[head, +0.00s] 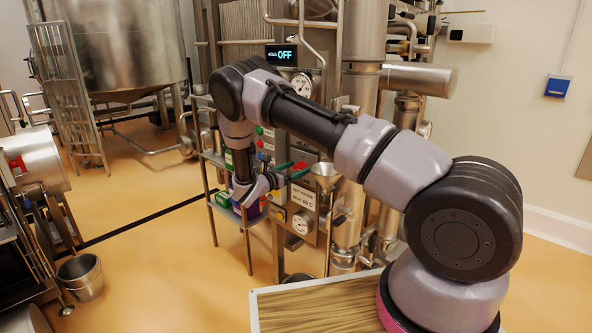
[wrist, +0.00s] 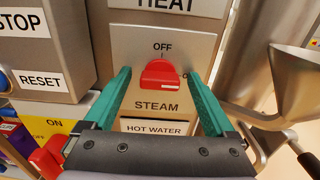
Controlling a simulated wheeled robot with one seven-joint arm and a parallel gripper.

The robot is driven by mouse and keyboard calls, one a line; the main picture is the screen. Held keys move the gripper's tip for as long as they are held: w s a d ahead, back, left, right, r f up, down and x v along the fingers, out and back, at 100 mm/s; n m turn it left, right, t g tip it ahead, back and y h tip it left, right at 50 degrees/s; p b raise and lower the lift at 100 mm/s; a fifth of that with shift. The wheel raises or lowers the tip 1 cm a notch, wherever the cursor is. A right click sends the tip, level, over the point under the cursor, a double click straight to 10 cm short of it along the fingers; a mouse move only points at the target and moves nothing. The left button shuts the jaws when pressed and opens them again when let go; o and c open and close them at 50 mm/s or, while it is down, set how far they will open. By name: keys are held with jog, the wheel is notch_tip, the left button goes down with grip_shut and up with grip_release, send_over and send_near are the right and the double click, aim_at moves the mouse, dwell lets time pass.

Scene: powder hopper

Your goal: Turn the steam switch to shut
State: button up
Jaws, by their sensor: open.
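The steam switch is a red knob (wrist: 160,75) on a metal plate, with "OFF" printed above it and "STEAM" below. A mark to its right is partly hidden by a finger. The knob's grip looks wide and roughly level; I cannot tell exactly where it points. My gripper (wrist: 160,82) is open, with one green finger to the left of the knob and one to the right. Gaps show between the fingers and the knob, and neither seems to touch it. In the head view my gripper (head: 286,171) is at the panel, where the red knob (head: 300,167) shows small.
Left of the plate are a STOP and RESET box (wrist: 42,50) and a yellow plate with another red switch (wrist: 47,157). A metal funnel (wrist: 290,95) stands close on the right. A display (head: 282,55) reading "OFF" and a gauge (head: 302,84) are above.

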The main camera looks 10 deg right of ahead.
jog(key=shift+c, duration=0.3)
jog(key=c, duration=1.3)
jog(key=shift+n, duration=0.4)
jog(key=n, duration=0.4)
jog(key=shift+a+n, duration=0.15)
jog(key=shift+n, duration=0.15)
jog(key=n, duration=0.4)
jog(key=shift+w+f, duration=0.1)
jog(key=n, duration=0.9)
jog(key=shift+f+n, duration=0.15)
jog(key=shift+n, duration=0.15)
